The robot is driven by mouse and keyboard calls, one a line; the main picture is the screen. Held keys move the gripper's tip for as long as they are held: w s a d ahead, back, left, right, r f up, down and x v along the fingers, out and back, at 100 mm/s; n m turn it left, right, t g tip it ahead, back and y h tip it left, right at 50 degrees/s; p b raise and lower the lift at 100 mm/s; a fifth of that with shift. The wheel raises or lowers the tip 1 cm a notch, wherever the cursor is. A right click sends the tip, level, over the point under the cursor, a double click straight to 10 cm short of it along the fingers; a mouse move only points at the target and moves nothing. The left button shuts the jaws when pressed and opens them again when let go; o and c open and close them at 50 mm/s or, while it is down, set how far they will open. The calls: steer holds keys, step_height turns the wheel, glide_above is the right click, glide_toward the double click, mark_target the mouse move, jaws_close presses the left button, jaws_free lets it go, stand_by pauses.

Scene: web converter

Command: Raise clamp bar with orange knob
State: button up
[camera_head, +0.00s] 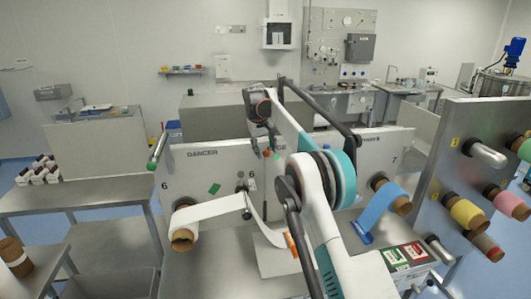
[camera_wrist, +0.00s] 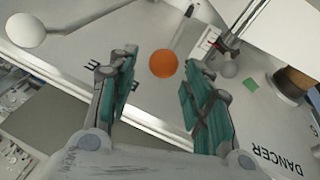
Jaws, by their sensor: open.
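The orange knob (camera_wrist: 163,63) shows as a round disc in the wrist view, in front of a pale panel. A thin grey bar (camera_wrist: 183,25) runs up from beside it; I cannot tell if this is the clamp bar. My gripper (camera_wrist: 160,70) is open, its two teal-padded fingers on either side of the knob in the picture. It holds nothing, and I cannot tell the remaining distance to the knob. In the head view, my arm partly hides the middle of the machine, and the knob is too small there to make out surely.
The dancer panel (camera_head: 200,170) carries a white web roll (camera_head: 207,213). A blue web (camera_head: 378,208) hangs to the right. A side panel (camera_head: 465,125) holds several coloured rolls. A metal table (camera_head: 90,201) stands at left.

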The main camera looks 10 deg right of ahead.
steer(key=v, duration=0.9)
steer(key=shift+s+r, duration=0.2)
steer(key=shift+r, duration=0.1)
steer(key=shift+a, duration=0.1)
steer(key=s+d+f+t+y+b, duration=0.1)
steer(key=s+f+b, duration=0.2)
steer(key=s+b, duration=0.85)
steer(key=s+d+f+t+b, duration=0.1)
steer(key=s+f+b, duration=0.3)
steer(key=s, duration=1.4)
steer(key=s+f+m+t+y+b, duration=0.1)
steer(key=s+f+b, duration=1)
steer(key=s+f, duration=1.4)
steer(key=shift+s+d+f+m+t, duration=0.25)
steer(key=shift+s+m+t, duration=0.15)
steer(key=shift+s+t, duration=0.25)
